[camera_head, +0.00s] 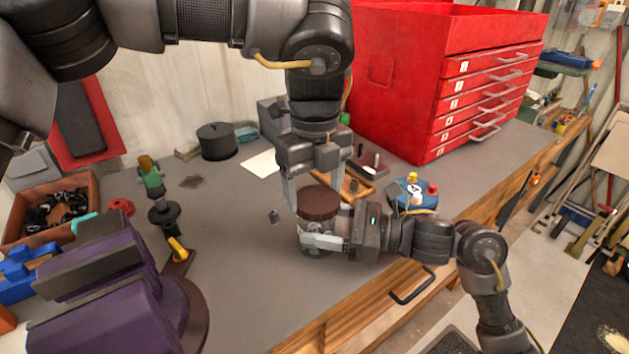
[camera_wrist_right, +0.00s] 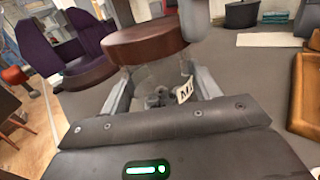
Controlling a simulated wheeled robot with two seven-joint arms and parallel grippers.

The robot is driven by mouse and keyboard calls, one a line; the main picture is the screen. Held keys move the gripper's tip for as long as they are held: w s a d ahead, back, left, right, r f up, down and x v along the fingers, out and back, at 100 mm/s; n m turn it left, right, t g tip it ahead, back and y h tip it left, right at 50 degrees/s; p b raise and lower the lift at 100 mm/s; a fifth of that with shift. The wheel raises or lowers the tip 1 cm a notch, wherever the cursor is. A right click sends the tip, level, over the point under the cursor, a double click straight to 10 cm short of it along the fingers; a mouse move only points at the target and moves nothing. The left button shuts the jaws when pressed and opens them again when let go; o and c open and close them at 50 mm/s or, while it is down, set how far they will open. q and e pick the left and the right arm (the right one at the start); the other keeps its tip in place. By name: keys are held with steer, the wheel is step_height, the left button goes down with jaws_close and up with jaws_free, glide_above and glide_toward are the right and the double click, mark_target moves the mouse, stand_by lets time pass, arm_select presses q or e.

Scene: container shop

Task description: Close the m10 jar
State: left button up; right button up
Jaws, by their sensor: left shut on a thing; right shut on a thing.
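The m10 jar is a clear glass jar (camera_wrist_right: 160,80) with metal pieces inside and a white label partly reading "M" in the right wrist view. In the head view it is mostly hidden behind my right gripper (camera_head: 318,241), which is shut on its body from the right. A round brown lid (camera_head: 318,203) is at the jar's mouth and also shows in the right wrist view (camera_wrist_right: 146,42). My left gripper (camera_head: 316,190) points down from above and is shut on the lid. I cannot tell whether the lid is fully seated.
A red drawer cabinet (camera_head: 400,70) stands at the back right. A purple machine (camera_head: 110,290) fills the front left, near a box of dark parts (camera_head: 60,205). A blue round holder with coloured knobs (camera_head: 415,195) is right of the jar.

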arm_select(q)
steer(key=shift+f, duration=0.55)
stand_by(0.5)
